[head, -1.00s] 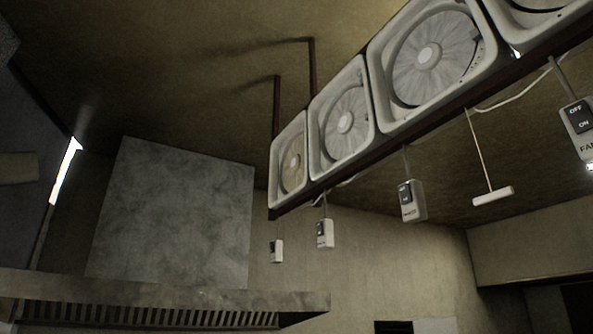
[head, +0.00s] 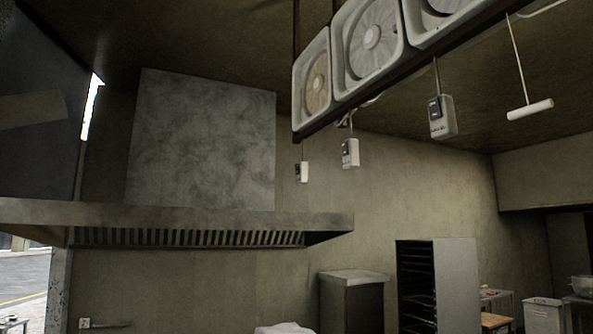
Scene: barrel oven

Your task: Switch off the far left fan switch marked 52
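Several white switch boxes hang on short rods under a row of box fans. The far left switch (head: 302,172) is the smallest and hangs below the leftmost fan (head: 317,83). Its marking is too small to read. A second switch (head: 350,153) hangs to its right, and a third switch (head: 441,117) hangs farther right and looks larger. Each of these two has a dark rocker on its face, whose position I cannot make out. Neither of my grippers is in view.
A metal range hood (head: 180,218) with a slatted underside spans the left, below the switches' height. A tall rack (head: 455,285) and a cabinet (head: 352,300) stand lower right. A white pull handle (head: 530,109) hangs on a cord at right. Open air lies around the switches.

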